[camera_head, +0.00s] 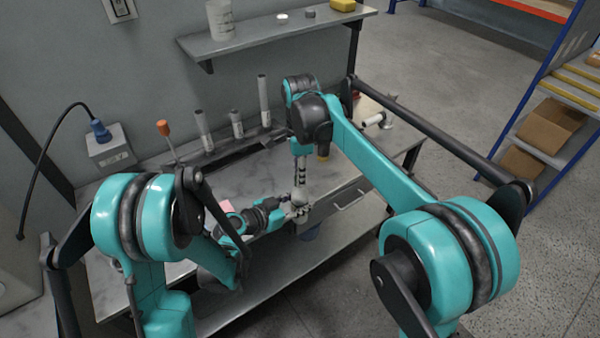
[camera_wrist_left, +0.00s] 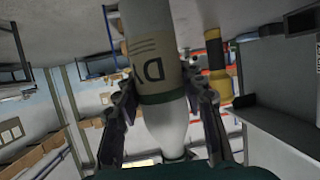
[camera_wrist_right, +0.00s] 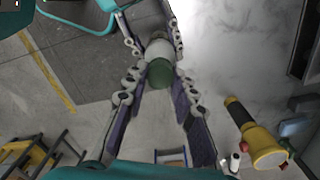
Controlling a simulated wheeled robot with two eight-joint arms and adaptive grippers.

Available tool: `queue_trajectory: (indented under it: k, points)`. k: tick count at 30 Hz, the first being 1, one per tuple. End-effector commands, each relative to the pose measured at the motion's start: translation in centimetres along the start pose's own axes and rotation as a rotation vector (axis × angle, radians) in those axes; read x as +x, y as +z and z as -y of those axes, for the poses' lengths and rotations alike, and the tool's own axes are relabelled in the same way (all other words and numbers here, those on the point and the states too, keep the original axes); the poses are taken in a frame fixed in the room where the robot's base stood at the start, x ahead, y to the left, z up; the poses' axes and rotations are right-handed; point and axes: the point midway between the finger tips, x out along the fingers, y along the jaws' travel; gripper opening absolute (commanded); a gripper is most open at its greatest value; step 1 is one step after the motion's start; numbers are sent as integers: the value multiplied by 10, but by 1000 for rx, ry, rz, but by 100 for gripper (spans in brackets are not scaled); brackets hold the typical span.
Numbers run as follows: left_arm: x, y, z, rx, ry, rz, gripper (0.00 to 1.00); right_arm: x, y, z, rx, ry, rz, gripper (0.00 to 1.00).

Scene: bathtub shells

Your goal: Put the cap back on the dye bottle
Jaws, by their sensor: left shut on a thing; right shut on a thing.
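The dye bottle (camera_wrist_left: 160,60) is a pale cylinder with a "DY" label and a green band. It fills the middle of the left wrist view, between the fingers of my left gripper (camera_wrist_left: 160,100), which is shut on it. In the right wrist view a green cap (camera_wrist_right: 160,74) sits between the fingers of my right gripper (camera_wrist_right: 157,60), which is shut on it. A pale cylinder shows right behind the cap. In the head view my right gripper (camera_head: 300,188) points down just above my left gripper (camera_head: 297,211). I cannot tell whether the cap is seated on the bottle.
The grey workbench (camera_head: 345,175) lies behind the grippers, with a drawer in its front. White tubes (camera_head: 237,124) stand in a rack at its back. A yellow-and-black object (camera_wrist_right: 255,140) stands close by. A wall shelf (camera_head: 260,35) holds small items. A lower bench shelf (camera_head: 270,280) is mostly clear.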

Motion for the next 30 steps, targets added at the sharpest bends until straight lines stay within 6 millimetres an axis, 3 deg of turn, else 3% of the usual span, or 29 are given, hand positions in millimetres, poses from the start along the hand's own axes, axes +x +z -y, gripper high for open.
queue_trajectory:
  k: [6, 12, 17, 25, 27, 28, 30]
  points:
    - [0, 0, 0, 1, 1, 1, 0, 0, 0, 0, 525, 0, 0, 16]
    - [0, 0, 0, 1, 1, 1, 0, 0, 0, 0, 902, 0, 1, 16]
    - [0, 0, -1, 1, 1, 1, 0, 0, 0, 0, 1016, 0, 1, 16]
    - [0, 0, -1, 2, 2, 1, 0, 0, 0, 0, 1021, -1, 1, 16]
    - [0, 0, -1, 1, 1, 1, 0, 0, 0, 0, 1021, -1, 1, 42]
    - [0, 0, -1, 1, 1, 1, 0, 0, 0, 0, 1021, -1, 1, 47]
    - [0, 0, -1, 1, 1, 1, 0, 0, 0, 0, 1020, 0, 1, 47]
